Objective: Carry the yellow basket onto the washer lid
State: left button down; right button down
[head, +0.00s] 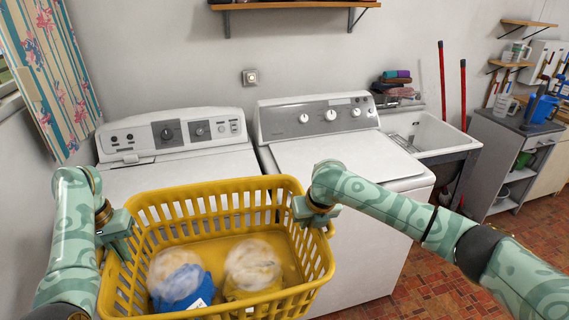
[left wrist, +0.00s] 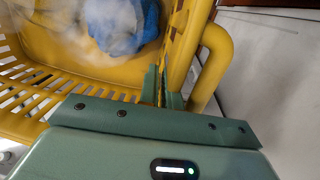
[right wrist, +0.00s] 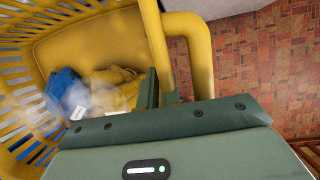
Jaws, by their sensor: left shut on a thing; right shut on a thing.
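The yellow basket (head: 292,270) is held up level in front of the two machines, with a blue-and-white bundle (head: 180,282) and a yellow-and-white bundle (head: 252,268) inside. My left gripper (head: 118,236) is shut on the basket's left side; in the left wrist view its fingers (left wrist: 168,92) close on the rim beside the handle. My right gripper (head: 318,212) is shut on the right side; in the right wrist view its fingers (right wrist: 160,92) close on the rim beside the handle. The left machine's lid (head: 190,172) and the right machine's lid (head: 345,160) are both closed. The basket hides part of the left machine.
A utility sink (head: 425,132) with folded cloths (head: 395,85) behind it stands right of the machines. Red-handled poles (head: 463,95) lean there. A wall shelf (head: 290,5) hangs above. The right lid's top is bare.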

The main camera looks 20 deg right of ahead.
aim_at(343, 155)
jog(key=l, duration=3.1)
